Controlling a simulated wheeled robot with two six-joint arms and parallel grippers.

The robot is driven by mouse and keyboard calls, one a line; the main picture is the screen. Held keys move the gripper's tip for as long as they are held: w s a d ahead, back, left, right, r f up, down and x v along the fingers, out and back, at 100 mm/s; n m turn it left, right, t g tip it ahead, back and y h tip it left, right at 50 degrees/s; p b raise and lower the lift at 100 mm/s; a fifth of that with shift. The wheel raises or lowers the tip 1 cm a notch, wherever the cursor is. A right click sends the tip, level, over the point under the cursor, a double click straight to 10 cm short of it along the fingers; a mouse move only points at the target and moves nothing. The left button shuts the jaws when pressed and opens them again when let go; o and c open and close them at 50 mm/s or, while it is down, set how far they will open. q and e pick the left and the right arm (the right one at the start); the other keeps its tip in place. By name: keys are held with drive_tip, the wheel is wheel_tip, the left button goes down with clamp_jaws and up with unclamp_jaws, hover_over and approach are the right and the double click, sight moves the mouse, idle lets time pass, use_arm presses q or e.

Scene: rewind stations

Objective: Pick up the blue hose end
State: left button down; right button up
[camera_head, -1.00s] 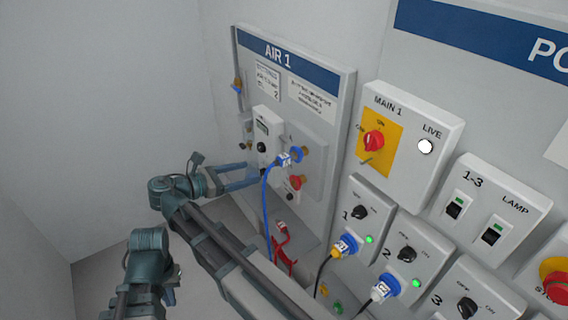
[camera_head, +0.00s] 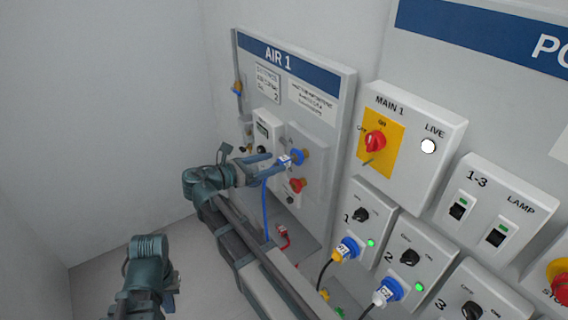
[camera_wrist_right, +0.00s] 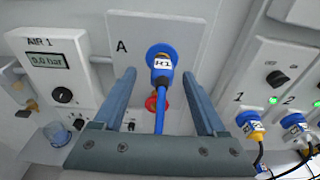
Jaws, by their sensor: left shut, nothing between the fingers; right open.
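The blue hose end (camera_head: 284,161), with a white label, sits at the blue port (camera_head: 298,156) on the AIR 1 panel, its blue hose hanging down. In the right wrist view the hose end (camera_wrist_right: 161,68) is in the blue port (camera_wrist_right: 162,50) marked A, and its label reads H1. My right gripper (camera_head: 272,165) is open. In the wrist view its fingers (camera_wrist_right: 158,78) stand on either side of the hose end with gaps, not gripping it. My left gripper (camera_head: 170,293) is shut and empty at the lower left, far from the panel.
A red port (camera_head: 297,185) lies just below the blue one. A gauge box (camera_wrist_right: 50,65) reading 0.0 bar is on its left. A red hose end (camera_head: 284,236) hangs lower, partly hidden by my arm. Power sockets with plugs (camera_head: 345,250) are on the right. The left wall side is clear.

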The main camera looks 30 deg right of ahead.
sight(285, 157)
drive_tip(key=shift+d+f+b, duration=0.2)
drive_tip(key=shift+d, duration=1.1)
drive_tip(key=shift+d+f+b, duration=0.2)
drive_tip(key=shift+d, duration=1.1)
clamp_jaws()
